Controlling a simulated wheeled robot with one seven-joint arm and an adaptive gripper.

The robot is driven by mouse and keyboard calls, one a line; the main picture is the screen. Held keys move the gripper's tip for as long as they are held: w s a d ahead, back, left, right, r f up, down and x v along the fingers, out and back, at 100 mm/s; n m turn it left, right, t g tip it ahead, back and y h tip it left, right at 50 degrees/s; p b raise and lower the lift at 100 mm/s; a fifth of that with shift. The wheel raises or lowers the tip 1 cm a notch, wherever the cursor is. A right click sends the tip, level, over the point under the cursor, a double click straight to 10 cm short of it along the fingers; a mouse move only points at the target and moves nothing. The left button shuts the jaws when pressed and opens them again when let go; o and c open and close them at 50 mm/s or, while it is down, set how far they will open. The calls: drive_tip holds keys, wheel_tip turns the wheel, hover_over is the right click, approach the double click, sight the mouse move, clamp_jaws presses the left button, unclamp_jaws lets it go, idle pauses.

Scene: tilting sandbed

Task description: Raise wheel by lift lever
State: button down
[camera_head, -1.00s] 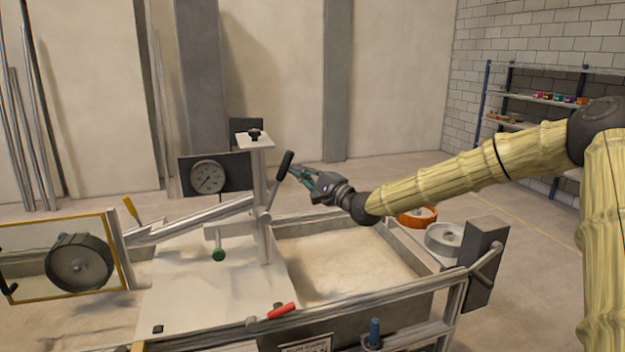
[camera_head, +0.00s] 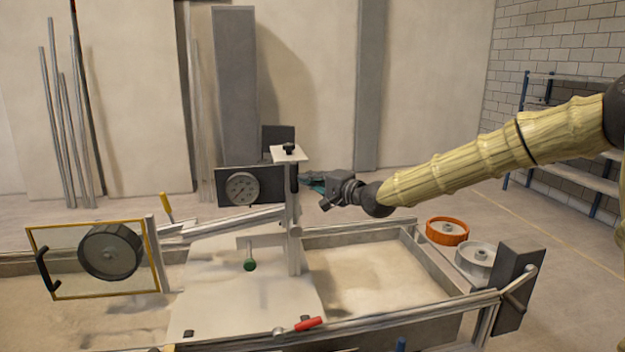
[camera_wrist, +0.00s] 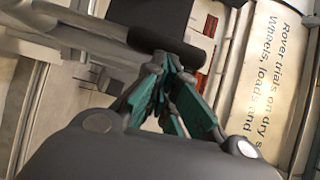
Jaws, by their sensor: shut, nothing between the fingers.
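The dark wheel (camera_head: 110,252) shows behind the yellow-framed window at the left, near the top of the pane. The lift lever (camera_head: 294,178) has a black grip and stands close to upright beside the pale post (camera_head: 289,210), which partly hides it. My gripper (camera_head: 312,182) is just right of the lever's grip, with its teal fingers shut. In the wrist view, a thick black bar (camera_wrist: 155,40), likely the lever grip, lies just beyond the closed fingertips (camera_wrist: 165,68). I cannot tell whether they touch.
A round gauge (camera_head: 241,188) is on a dark panel behind the post. A green knob (camera_head: 249,265) and a red-handled lever (camera_head: 308,324) are nearer. The sandbed (camera_head: 370,275) lies below my arm. An orange-rimmed wheel (camera_head: 447,231) and a grey wheel (camera_head: 475,256) sit at right.

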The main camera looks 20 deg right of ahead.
drive_tip(key=shift+d, duration=0.15)
drive_tip(key=w+d+b+v, duration=0.1)
drive_tip(key=d+v, duration=0.1)
drive_tip(key=v, duration=1)
drive_tip(key=shift+s+d+f, duration=0.15)
drive_tip(key=shift+d+f, duration=0.1)
drive_tip(key=shift+d, duration=0.15)
idle(0.5)
